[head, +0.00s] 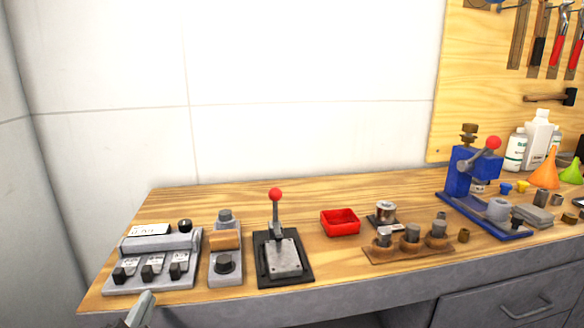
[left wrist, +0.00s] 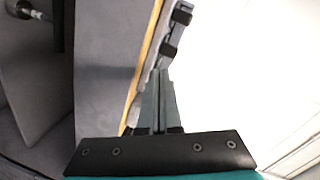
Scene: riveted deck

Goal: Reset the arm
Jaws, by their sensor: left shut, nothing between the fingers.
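My left gripper (head: 146,299) shows at the bottom left of the head view, in front of the workbench's front edge and below the grey switch box. Only its grey fingers are in that view. In the left wrist view its fingers (left wrist: 160,78) lie together, shut and empty, pointing along the bench edge. My right gripper is in neither view.
The wooden bench (head: 330,267) holds a grey switch box (head: 150,262), a red-knobbed lever (head: 277,230), a red tray (head: 340,222), a wooden holder (head: 410,252) and a blue press (head: 470,180). A white wall stands behind.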

